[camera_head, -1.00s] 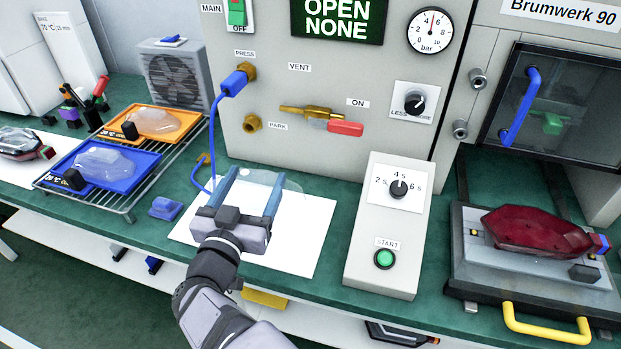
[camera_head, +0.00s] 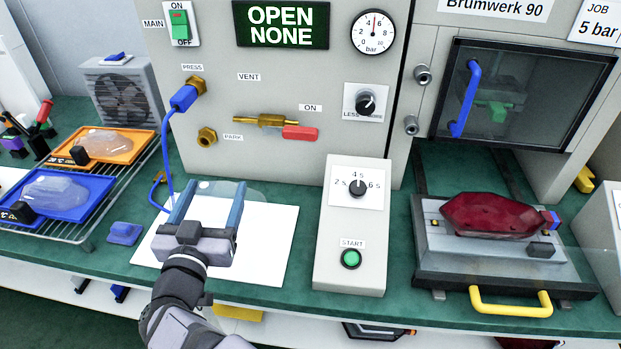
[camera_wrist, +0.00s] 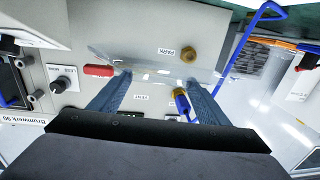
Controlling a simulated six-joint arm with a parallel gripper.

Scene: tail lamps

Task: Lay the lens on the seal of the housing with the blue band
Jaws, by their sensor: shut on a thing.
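My gripper (camera_head: 212,194) has its blue fingers shut on a clear, see-through lens (camera_head: 222,188), held over a white sheet. The lens also shows at the fingertips (camera_wrist: 156,80) in the wrist view, its outline faint. At the right of the head view, a dark red lamp housing (camera_head: 490,215) rests on the grey fixture of a sliding tray. A small blue and red piece (camera_head: 552,219) shows at its right end. I cannot make out its seal.
A blue tray (camera_head: 95,190) and an orange tray (camera_head: 145,136), each with a clear lens, sit on a wire rack at left. A timer box (camera_head: 340,275) with a green button stands between gripper and fixture. A blue hose (camera_head: 165,150) hangs left of the gripper.

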